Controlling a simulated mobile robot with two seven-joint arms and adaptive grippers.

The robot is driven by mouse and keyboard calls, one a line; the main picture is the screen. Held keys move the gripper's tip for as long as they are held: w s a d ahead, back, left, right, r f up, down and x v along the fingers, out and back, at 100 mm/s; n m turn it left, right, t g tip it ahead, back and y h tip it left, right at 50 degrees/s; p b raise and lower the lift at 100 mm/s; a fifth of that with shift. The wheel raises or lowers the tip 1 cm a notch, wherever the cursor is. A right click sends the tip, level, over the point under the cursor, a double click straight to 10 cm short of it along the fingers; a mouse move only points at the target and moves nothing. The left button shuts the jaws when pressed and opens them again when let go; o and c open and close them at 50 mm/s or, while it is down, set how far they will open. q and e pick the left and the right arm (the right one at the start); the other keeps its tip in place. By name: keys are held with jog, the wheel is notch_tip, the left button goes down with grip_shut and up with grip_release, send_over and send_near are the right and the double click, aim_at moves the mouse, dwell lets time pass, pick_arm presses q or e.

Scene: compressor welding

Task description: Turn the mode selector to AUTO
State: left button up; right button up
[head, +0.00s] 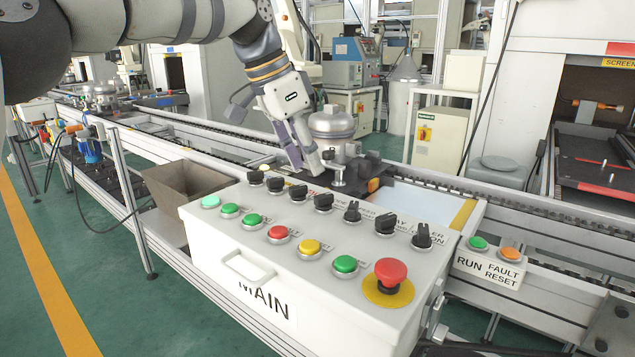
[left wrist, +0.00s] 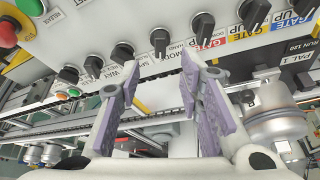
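The mode selector is a black knob with a MODE label on the white MAIN control box; it shows in the left wrist view (left wrist: 159,40) and appears to be the fourth knob from the right in the head view (head: 323,201). My left gripper (head: 308,162) hangs just behind the box's back edge, near the knob row. In the left wrist view its two purple-grey fingers (left wrist: 149,78) stand apart with nothing between them. The mode knob lies beyond the fingertips, apart from them. The AUTO mark is too small to read. My right gripper is not in view.
Several other black knobs flank the mode knob closely. A red emergency button (head: 390,272) and several coloured buttons sit nearer the box's front. A silver compressor (head: 332,122) stands on the conveyor behind the gripper. A RUN and FAULT RESET box (head: 490,262) is at the right.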

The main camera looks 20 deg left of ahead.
pick_arm(q)
jog(key=v, duration=0.4)
jog(key=shift+a+r, duration=0.1)
jog(key=shift+r, duration=0.15)
